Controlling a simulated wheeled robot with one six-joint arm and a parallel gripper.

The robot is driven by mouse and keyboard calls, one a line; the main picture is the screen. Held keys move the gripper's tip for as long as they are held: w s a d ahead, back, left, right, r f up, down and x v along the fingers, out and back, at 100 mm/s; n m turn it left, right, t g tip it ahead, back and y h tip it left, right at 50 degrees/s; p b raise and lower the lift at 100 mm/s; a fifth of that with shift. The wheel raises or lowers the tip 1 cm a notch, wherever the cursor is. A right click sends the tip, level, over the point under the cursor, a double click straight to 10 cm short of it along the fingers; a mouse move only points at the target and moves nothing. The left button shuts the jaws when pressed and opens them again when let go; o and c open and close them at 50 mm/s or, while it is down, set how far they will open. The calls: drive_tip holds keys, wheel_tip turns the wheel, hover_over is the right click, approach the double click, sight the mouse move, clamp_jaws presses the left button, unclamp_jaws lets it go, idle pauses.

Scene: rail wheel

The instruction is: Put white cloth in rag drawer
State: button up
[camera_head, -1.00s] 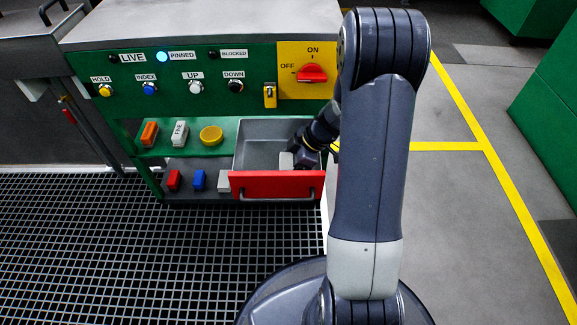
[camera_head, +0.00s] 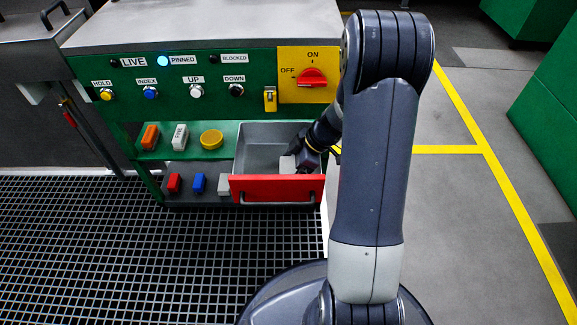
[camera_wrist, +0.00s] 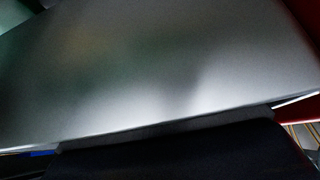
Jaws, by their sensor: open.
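The red-fronted drawer (camera_head: 277,187) of the green bench is pulled open, and its grey inside shows. A small whitish piece (camera_head: 287,164), which looks like the white cloth, is in the drawer toward its right side. My gripper (camera_head: 300,166) reaches into the drawer from the right, right beside the whitish piece. Its jaws are open, but the fingers are small and dark. I cannot tell whether they touch the piece. The wrist view shows mostly a blurred grey surface (camera_wrist: 170,70), with a dark shape along the bottom; the cloth cannot be made out there.
The upper shelf holds an orange block (camera_head: 150,137), a white labelled block (camera_head: 180,137) and a yellow round piece (camera_head: 211,139). A red block (camera_head: 174,183), a blue block (camera_head: 199,183) and a pale block (camera_head: 224,184) are left of the drawer. Open floor lies right.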

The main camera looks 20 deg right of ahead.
drive_tip(key=p+v, duration=0.3)
drive_tip(key=v, duration=0.8)
idle(0.8)
